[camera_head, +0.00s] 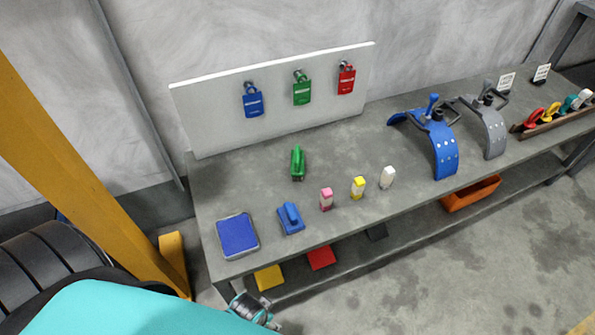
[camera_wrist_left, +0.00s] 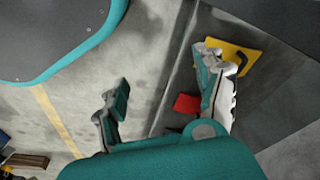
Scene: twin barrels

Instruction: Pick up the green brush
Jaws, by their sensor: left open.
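The green brush (camera_head: 298,162) lies on the grey workbench (camera_head: 255,180), in front of the white board, with nothing touching it. My left gripper (camera_head: 253,310) shows at the bottom of the head view, in front of and below the bench's near left corner, well apart from the brush. In the left wrist view its two fingers (camera_wrist_left: 165,92) are spread wide with nothing between them. The brush does not show in the left wrist view. My right gripper is not in view.
A blue brush (camera_head: 291,218), a blue pad (camera_head: 237,235) and pink, yellow and white bottles stand in front of the green brush. A white board (camera_head: 280,95) with padlocks stands behind it. Blue and grey curved parts (camera_head: 437,140) are to the right. A yellow post (camera_head: 80,170) is at left.

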